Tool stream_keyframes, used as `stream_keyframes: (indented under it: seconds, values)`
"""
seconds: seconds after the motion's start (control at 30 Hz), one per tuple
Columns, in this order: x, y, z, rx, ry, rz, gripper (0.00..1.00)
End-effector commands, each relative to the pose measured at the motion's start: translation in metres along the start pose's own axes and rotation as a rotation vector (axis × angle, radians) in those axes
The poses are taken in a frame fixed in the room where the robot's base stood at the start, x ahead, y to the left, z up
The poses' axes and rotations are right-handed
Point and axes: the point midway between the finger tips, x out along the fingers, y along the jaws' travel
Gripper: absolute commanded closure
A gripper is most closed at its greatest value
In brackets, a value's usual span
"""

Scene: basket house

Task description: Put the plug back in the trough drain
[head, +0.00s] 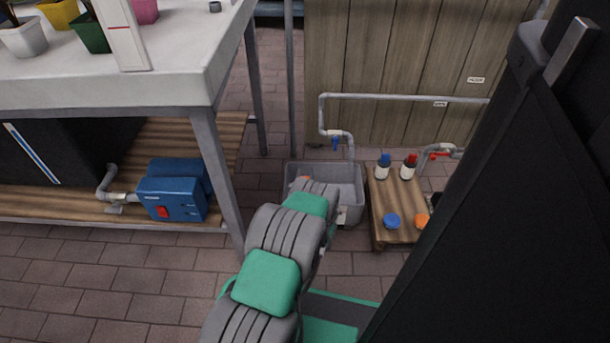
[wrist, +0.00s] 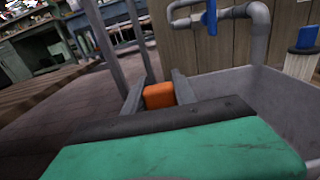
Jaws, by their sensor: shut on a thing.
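My gripper (wrist: 158,90) is shut on an orange block-like thing, which I take to be the plug (wrist: 160,96). The plug sits between the two grey fingers in the wrist view, and a small bit of orange shows in the head view (head: 303,180). The grey trough (head: 352,205) stands on the floor, with my arm reaching over its front left part. In the wrist view the trough (wrist: 285,100) lies to the right of the fingers. The drain is hidden in both views, and I cannot tell the plug's height over the trough.
A pipe with a blue valve (head: 335,143) comes down over the trough's back. A wooden crate (head: 377,238) with bottles and blue and orange caps stands to the right. A table leg (head: 222,170) rises close on the left, with a blue pump (head: 172,192) beyond. Brick floor is clear at front left.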

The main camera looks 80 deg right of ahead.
Motion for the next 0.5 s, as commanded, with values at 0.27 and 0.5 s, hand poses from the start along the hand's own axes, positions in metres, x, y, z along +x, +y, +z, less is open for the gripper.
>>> stream_keyframes:
  seconds: [0.27, 0.5]
  values:
    - [-0.001, 0.0006, -0.0023, 0.0, 0.004, 0.001, 0.46]
    - [-0.0015, 0.0008, -0.0026, 0.0, 0.005, 0.001, 0.46]
